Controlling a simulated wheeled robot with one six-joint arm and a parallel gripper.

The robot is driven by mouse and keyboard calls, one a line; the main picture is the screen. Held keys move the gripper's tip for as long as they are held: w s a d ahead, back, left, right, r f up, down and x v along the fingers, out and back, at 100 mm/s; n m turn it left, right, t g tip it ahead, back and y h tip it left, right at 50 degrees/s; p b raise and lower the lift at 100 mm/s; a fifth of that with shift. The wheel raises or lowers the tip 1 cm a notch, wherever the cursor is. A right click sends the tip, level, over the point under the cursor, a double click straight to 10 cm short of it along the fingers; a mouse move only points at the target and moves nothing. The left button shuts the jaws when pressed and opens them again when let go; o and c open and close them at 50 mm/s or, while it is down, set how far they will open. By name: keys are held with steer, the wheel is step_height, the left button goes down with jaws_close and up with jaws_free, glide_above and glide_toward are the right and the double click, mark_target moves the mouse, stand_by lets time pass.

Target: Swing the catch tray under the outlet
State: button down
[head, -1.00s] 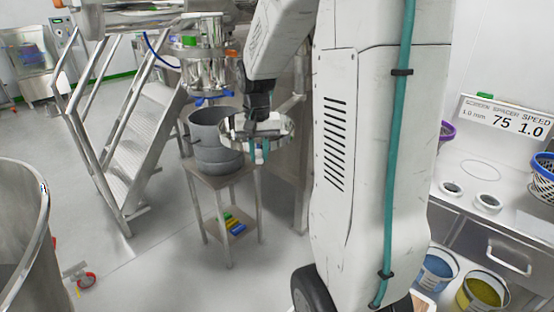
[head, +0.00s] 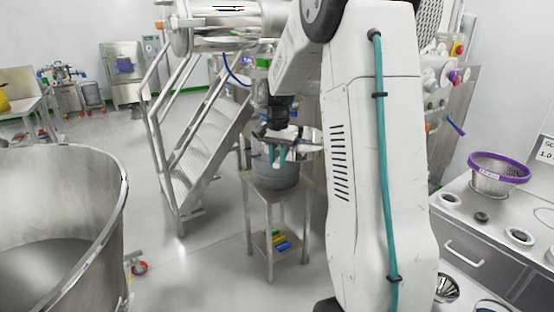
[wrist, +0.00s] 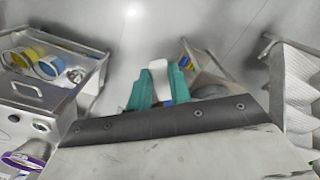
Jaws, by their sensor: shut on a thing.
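The catch tray (head: 309,146) is a shallow shiny steel dish, partly hidden behind my arm in the head view. My gripper (head: 276,156) has teal fingers pointing down at its left side. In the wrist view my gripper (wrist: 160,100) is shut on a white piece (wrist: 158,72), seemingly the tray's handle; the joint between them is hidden. The tray shows above and right of a grey bucket (head: 277,177) on a steel stand (head: 262,192). The steel outlet assembly (head: 262,82) is mostly hidden behind my arm, so I cannot tell whether the tray lies below it.
Metal stairs (head: 205,165) stand left of the stand. A large steel vessel (head: 112,215) fills the lower left. A counter (head: 500,232) with a purple-rimmed basket (head: 497,170) is at right. Open floor lies between vessel and stand.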

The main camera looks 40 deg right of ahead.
steer(key=c, duration=1.3)
jaws_free()
steer(key=shift+d, duration=0.25)
steer(key=shift+a, duration=0.15)
steer(key=shift+r, duration=0.35)
step_height(320, 180, up, 7)
steer(key=shift+r, duration=0.1)
